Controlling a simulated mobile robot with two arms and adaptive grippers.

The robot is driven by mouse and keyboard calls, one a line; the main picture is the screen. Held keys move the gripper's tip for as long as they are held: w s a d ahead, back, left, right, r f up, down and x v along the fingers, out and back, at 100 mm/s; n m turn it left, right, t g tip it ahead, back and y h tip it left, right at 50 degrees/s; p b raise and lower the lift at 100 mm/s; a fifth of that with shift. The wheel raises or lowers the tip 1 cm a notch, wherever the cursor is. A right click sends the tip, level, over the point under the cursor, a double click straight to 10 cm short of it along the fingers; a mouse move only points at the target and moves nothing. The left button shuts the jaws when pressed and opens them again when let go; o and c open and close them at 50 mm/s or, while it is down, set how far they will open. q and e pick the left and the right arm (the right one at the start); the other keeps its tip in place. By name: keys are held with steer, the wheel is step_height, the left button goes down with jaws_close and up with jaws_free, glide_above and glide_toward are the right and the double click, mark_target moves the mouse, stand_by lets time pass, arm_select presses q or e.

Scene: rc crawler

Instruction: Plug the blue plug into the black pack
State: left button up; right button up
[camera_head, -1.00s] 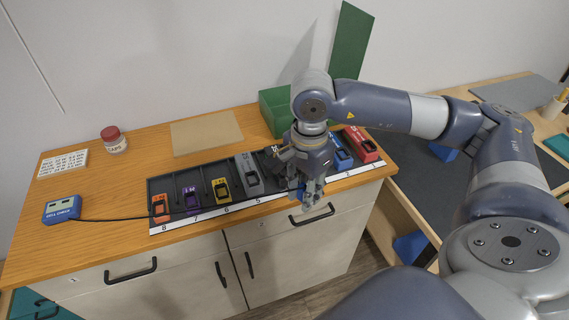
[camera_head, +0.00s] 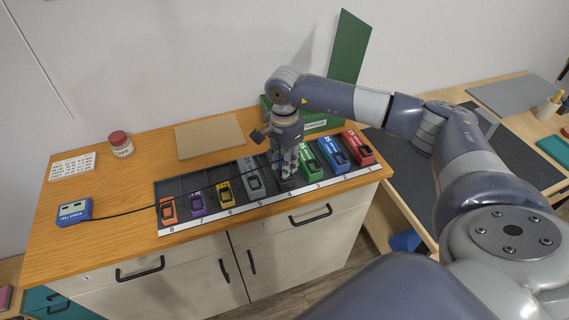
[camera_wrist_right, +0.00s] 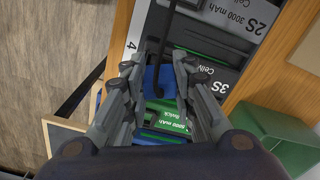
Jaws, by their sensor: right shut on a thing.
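The blue plug (camera_wrist_right: 157,78) is between the fingers of my right gripper (camera_wrist_right: 155,88) in the right wrist view. Its black cable leads away from the fingers toward the top of that view. The black pack (camera_wrist_right: 205,68), marked 3S, lies at the number 4 place, right beside and partly under the fingers. In the head view my right gripper (camera_head: 287,172) points down at that place and hides most of the pack and the plug. I cannot tell whether the plug touches or sits in the pack's socket. My left gripper is not in view.
The rack (camera_head: 160,190) holds orange, purple, yellow and grey packs to the left of the gripper, and green (camera_head: 312,162), blue (camera_head: 333,155) and red (camera_head: 357,147) packs to the right. The blue checker box (camera_head: 74,212) holds the cable's other end. A green box (camera_head: 322,122) stands behind.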

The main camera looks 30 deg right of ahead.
steer(key=shift+s+f+p, duration=0.1)
steer(key=shift+f+p, duration=0.25)
steer(key=shift+f, duration=0.55)
steer(key=shift+c, duration=0.2)
steer(key=shift+s+a+f, duration=0.1)
steer(key=shift+s+f, duration=0.05)
steer(key=shift+s, duration=0.05)
steer(key=o, duration=0.8)
steer(key=shift+f, duration=0.15)
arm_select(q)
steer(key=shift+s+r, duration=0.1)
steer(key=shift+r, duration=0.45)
arm_select(e)
steer(key=shift+o, duration=0.2)
steer(key=shift+f, duration=0.1)
steer(key=shift+w, duration=0.1)
steer(key=shift+w+r+b, duration=0.1)
steer(key=shift+r+b, duration=0.2)
steer(key=shift+r, duration=0.2)
arm_select(q)
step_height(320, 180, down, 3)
steer(key=b, duration=0.2)
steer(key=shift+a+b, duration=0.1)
steer(key=shift+b, duration=0.3)
arm_select(e)
step_height(320, 180, up, 12)
steer(key=shift+f, duration=0.2)
steer(key=shift+w, duration=0.1)
